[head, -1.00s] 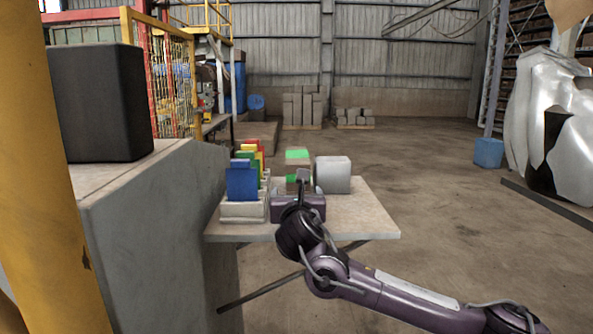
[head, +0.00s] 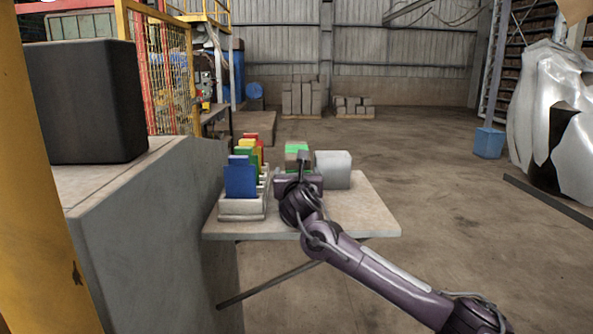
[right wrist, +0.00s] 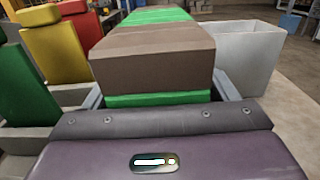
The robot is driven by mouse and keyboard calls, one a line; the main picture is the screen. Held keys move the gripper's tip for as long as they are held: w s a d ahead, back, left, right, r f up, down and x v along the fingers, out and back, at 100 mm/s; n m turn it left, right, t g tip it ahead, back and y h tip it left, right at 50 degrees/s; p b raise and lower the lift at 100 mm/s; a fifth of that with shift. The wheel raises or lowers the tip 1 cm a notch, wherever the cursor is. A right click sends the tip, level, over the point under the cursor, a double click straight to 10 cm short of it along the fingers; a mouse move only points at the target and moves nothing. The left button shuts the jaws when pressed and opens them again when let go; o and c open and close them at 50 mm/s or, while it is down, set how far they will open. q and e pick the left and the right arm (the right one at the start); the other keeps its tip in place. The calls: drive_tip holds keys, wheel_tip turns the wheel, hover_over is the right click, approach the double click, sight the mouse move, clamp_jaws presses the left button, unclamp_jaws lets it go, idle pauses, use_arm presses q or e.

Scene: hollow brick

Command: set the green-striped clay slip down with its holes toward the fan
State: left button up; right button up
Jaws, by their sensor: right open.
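The green-striped clay slip is a brown block with green bands. In the head view it (head: 297,150) stands on the small table, partly hidden behind my right gripper (head: 298,180). In the right wrist view the slip (right wrist: 155,48) fills the space ahead, with one grey finger on each side of it. The right gripper is open around its near end; I cannot tell whether the fingers touch it. No holes show on the faces I see. A round blue thing (head: 254,91) far back may be the fan; I cannot tell. My left gripper is out of view.
A pale rack (head: 241,209) with blue, green, yellow and red upright pieces stands close left of the slip. A light grey box (head: 333,170) stands close right. The table (head: 365,212) is bare at its front right. A grey block wall (head: 150,225) adjoins it at left.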

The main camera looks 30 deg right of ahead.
drive_tip(key=c, duration=1)
drive_tip(key=shift+r, duration=0.15)
drive_tip(key=shift+c, duration=0.8)
